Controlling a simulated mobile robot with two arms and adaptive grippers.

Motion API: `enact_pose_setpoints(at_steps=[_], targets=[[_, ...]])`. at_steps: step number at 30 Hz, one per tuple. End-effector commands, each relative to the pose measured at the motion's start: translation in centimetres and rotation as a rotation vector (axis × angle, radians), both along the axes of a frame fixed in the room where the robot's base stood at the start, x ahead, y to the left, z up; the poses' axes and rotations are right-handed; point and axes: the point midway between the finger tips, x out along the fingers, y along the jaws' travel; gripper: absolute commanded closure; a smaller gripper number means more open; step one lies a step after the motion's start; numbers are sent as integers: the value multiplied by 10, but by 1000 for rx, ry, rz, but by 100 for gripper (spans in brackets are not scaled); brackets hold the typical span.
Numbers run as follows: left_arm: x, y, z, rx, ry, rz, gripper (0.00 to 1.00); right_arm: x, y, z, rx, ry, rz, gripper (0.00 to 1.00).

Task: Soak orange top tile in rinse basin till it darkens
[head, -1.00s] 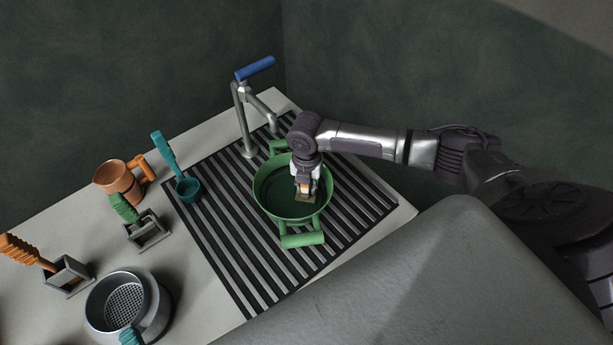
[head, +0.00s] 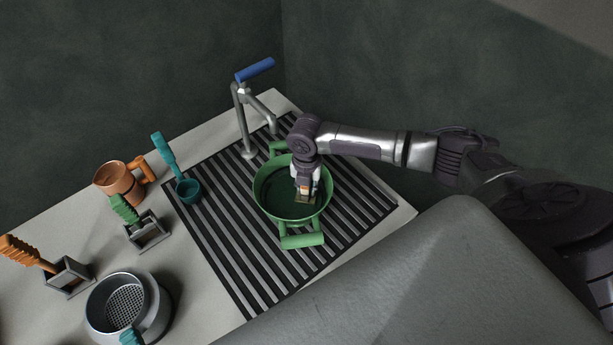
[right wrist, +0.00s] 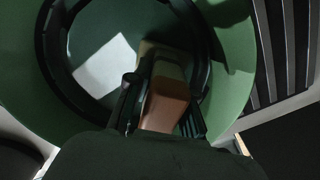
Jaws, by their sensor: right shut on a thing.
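The rinse basin (head: 262,200) is a round green pot with two green handles, on a slatted drain rack. My right gripper (head: 305,189) points down inside it, shut on the tile (head: 304,196). In the right wrist view the tile (right wrist: 167,105) sits between the fingers, orange-brown on its near part and paler tan farther in. Its far end is low in the basin and looks dark olive in the head view. The basin's inside (right wrist: 100,25) is dark green with a bright pale patch, perhaps a reflection on water. My left gripper is not in view.
A grey faucet (head: 242,120) with a blue lever stands behind the basin. A teal ladle (head: 187,189), an orange mug (head: 118,182), brushes in grey holders (head: 148,232) and a grey strainer pot (head: 150,318) stand to the left.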

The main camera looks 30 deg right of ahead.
Motion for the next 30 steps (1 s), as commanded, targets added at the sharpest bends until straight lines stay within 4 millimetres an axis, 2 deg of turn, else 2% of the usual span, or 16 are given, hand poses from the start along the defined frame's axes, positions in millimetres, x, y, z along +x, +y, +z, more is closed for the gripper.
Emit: enact_pose_setpoints(at_steps=[30], targets=[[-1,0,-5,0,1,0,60,0,0,-8,1,-1,0,100]])
